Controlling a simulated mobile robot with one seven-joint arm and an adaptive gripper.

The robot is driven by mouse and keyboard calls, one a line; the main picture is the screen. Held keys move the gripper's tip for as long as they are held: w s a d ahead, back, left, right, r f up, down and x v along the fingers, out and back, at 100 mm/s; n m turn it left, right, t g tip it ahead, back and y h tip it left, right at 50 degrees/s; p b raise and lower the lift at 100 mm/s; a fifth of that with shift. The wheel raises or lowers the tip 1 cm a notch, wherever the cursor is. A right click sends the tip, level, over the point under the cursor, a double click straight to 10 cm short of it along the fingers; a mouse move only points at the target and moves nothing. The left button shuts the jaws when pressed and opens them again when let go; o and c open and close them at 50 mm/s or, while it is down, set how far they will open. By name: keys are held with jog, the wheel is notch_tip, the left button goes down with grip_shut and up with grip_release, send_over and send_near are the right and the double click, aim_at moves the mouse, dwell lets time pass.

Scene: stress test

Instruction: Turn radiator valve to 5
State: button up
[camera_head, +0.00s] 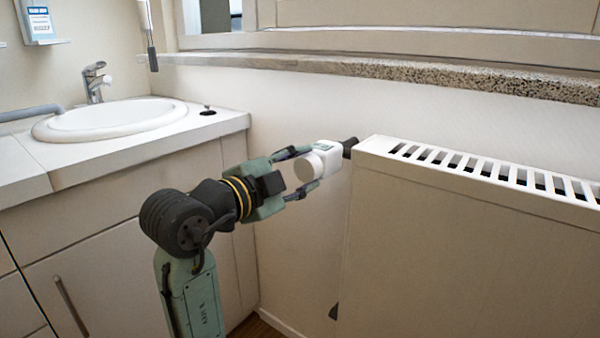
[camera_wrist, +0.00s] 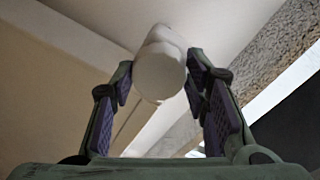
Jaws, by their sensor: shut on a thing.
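The radiator valve (camera_head: 318,165) is a white rounded knob on a black fitting at the upper left end of the radiator (camera_head: 440,240). In the head view my gripper (camera_head: 305,172) reaches it from the left, with one finger above and one below, shut on the knob. In the wrist view the knob's pale round end (camera_wrist: 160,76) sits between the two purple-padded fingers of my gripper (camera_wrist: 158,88). No number can be read on the knob in either view.
A counter with a white sink (camera_head: 110,118) and tap (camera_head: 96,82) stands to the left. A speckled stone sill (camera_head: 420,76) runs along the wall above the radiator. The wall between counter and radiator is bare, with a narrow gap below the valve.

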jog(key=o, duration=1.1)
jog(key=shift+o, duration=0.2)
jog(key=shift+s, duration=0.1)
jog(key=v, duration=1.2)
